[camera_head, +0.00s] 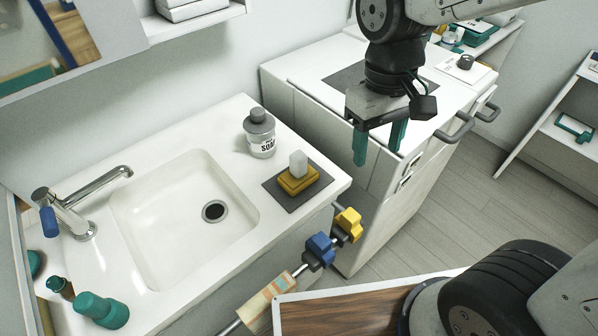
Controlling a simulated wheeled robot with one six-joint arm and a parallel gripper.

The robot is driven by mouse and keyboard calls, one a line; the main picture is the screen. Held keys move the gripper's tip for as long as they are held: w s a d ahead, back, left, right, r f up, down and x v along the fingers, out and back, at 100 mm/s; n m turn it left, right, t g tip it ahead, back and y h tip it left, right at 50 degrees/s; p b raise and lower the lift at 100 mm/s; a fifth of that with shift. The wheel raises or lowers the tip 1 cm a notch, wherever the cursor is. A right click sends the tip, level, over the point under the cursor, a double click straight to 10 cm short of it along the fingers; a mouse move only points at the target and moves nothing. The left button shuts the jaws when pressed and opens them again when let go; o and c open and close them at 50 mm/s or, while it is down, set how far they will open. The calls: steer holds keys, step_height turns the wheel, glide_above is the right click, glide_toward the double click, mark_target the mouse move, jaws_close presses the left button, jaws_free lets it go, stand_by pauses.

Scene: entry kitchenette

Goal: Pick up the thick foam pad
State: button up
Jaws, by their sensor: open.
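A thick yellow pad (292,184), which looks like the foam pad, lies on a dark grey mat (275,196) at the right end of the sink counter. A small pale grey-white block (298,160) stands on top of the pad and hides part of it. My gripper (379,151) hangs with its two teal fingers pointing down, apart and with nothing between them. In the picture it is right of the pad and above it, over the front of the white cabinet.
A grey-topped soap bottle (260,135) stands behind and left of the pad. The sink basin (180,220) is to the left, with a faucet (85,205). A bar with blue and yellow clamps (320,252) runs along the counter's front edge. A white cabinet (355,205) stands to the right.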

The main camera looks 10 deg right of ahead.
mark_target(298, 155)
steer(key=w+a+f+n, duration=0.1)
steer(key=w+a+f, duration=0.1)
steer(key=w+a, duration=0.1)
steer(key=w+a+f+n+t, duration=0.1)
steer(key=w+a+f, duration=0.2)
steer(key=w+a, duration=0.1)
steer(key=w+a+f, duration=0.3)
steer(key=a, duration=0.1)
steer(key=shift+w+a+n+y, duration=0.15)
steer(key=shift+a+n+y, duration=0.15)
steer(key=shift+a+n, duration=0.1)
steer(key=shift+w+f+t, duration=0.15)
steer(key=shift+t, duration=0.15)
steer(key=f, duration=0.7)
steer(key=shift+w+f, duration=0.2)
steer(key=shift+w, duration=0.15)
steer(key=c, duration=1.2)
steer(key=shift+r, duration=0.1)
